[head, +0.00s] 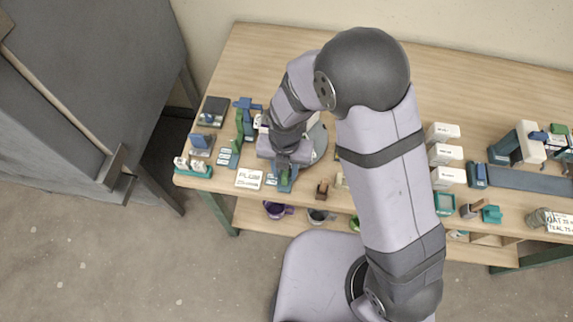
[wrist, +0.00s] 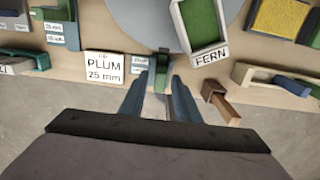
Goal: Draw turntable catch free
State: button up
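The turntable (wrist: 140,20) is a grey disc at the top of the wrist view; in the head view it shows partly behind my arm (head: 320,143). A small green catch (wrist: 161,74) with a dark part stands at the turntable's near edge, close to the bench's front edge. My gripper (wrist: 160,85) points at it with two blue-grey fingers, one on each side of the green piece. The fingers are apart, and gaps appear between them and the catch. In the head view my gripper (head: 285,170) is over the same spot, and the catch is mostly hidden there.
A PLUM 25 mm card (wrist: 104,66) lies left of my gripper, and a brown block with a handle (wrist: 220,100) lies right. Buckets (head: 277,210) stand on the lower shelf.

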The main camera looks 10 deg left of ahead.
aim_at(285, 173)
notch_tip(285, 173, up, 7)
jog(key=p, duration=0.6)
dwell(0.5)
